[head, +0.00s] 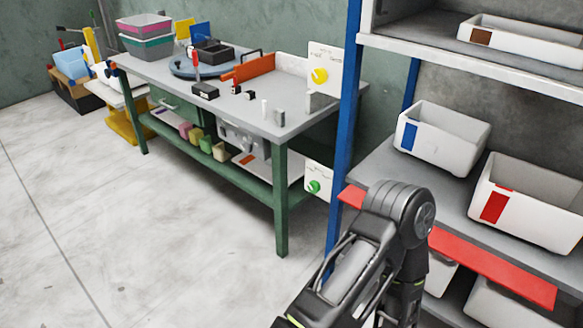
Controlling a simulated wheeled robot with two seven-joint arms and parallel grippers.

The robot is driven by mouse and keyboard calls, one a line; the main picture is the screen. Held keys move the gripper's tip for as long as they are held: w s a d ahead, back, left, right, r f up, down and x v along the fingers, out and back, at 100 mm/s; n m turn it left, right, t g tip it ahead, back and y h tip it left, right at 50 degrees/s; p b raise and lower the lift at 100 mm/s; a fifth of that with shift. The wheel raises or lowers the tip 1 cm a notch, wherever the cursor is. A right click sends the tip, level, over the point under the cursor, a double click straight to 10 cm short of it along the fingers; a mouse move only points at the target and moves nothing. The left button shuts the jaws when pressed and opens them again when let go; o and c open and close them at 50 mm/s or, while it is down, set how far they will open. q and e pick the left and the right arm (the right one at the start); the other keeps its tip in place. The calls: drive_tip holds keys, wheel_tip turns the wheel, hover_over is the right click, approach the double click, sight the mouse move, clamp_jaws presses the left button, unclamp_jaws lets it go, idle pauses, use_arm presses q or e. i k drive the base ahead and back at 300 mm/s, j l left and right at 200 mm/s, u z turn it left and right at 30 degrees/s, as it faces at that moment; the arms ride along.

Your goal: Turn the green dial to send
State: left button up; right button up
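The green dial (314,186) sits on a white panel (318,178) low beside the workbench, close to the blue shelf post. It is small, and I cannot read its setting. A yellow dial (319,76) is on another white panel (323,58) above it, at the bench's right end. One of my arms shows in the lower right, in front of the shelf and apart from the green dial. Its gripper is not in the picture. My other gripper is not in the picture either.
A green-legged workbench (281,215) carries tools, an orange block and stacked boxes. A shelf with a blue post (343,130) holds white bins (440,145) on the right; a red shelf edge (490,267) juts near my arm. The concrete floor (130,230) at left is clear.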

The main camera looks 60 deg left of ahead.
sight(313, 187)
drive_tip(key=k+j, duration=0.1)
drive_tip(key=j, duration=0.35)
drive_tip(key=k+j, duration=0.1)
drive_tip(key=j, duration=0.75)
drive_tip(key=k+j, duration=0.15)
drive_tip(key=j, duration=0.25)
